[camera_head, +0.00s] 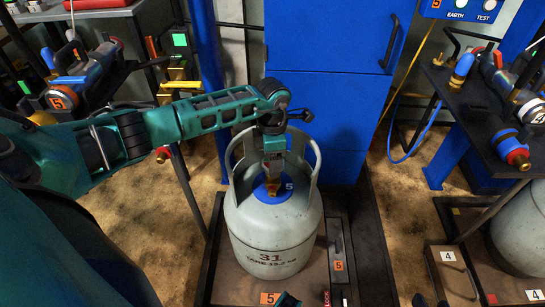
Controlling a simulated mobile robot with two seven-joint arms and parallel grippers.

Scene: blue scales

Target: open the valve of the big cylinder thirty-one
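The big cylinder 31 (270,237) stands upright on a dark scale platform in the middle. It is pale grey, with "31" in dark print, an open collar at the top and a blue ring (283,194) around its neck.
A blue cabinet (330,110) stands right behind the cylinder. Another grey cylinder (522,228) is at the right edge, by a black stand (480,115) with hose fittings. Another stand with fittings (75,75) is at upper left. Bare floor (408,200) lies between the scales.

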